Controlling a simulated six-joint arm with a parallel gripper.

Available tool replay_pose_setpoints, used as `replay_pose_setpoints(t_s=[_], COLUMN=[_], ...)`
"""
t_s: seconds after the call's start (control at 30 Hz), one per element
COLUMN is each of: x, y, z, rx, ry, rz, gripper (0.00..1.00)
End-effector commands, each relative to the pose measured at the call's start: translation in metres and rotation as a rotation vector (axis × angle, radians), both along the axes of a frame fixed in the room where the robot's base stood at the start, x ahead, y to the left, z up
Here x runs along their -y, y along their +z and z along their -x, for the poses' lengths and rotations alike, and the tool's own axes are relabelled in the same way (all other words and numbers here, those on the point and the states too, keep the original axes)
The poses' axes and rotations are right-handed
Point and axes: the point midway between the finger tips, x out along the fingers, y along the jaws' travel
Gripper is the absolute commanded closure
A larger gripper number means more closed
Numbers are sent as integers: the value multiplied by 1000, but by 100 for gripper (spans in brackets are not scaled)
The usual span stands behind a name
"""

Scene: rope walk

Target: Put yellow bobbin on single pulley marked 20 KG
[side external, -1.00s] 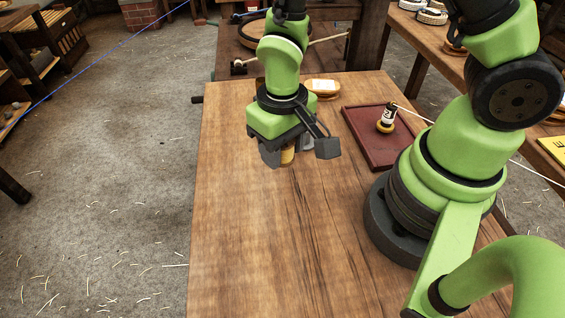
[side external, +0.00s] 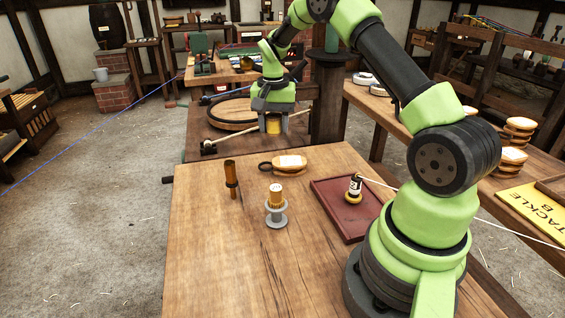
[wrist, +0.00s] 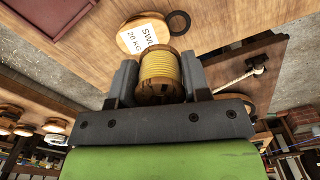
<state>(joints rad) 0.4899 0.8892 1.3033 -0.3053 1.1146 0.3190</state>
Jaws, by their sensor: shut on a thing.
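My gripper (side external: 273,123) is shut on the yellow bobbin (side external: 273,127), holding it in the air. In the wrist view the bobbin (wrist: 160,76) sits between both fingers, yellow winding between brown wooden ends. The single pulley (side external: 290,163) lies flat near the table's far edge, a pale wooden block with a dark ring at its left. In the wrist view the pulley (wrist: 132,42) shows a white label reading "SW…" and "20 KG", beyond the bobbin and partly hidden by it. The bobbin is apart from the pulley.
A grey spool-shaped stand (side external: 276,217) with a pale yellowish top and an upright brown tube (side external: 231,178) stand on the table (side external: 220,260). A dark red tray (side external: 336,207) at right holds a small black-and-yellow item (side external: 354,188) with a white cord.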

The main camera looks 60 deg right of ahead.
Motion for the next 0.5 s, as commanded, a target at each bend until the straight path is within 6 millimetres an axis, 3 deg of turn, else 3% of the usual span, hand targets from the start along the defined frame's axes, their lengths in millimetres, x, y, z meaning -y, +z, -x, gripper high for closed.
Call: replay_pose_setpoints(t_s=[0.03, 0.17, 0.5], x=[14, 29, 31], y=[2, 1, -54], z=[2, 6, 6], rx=[3, 1, 2], ry=[-39, -90, -98], rz=[1, -1, -3], gripper=[79, 79, 79])
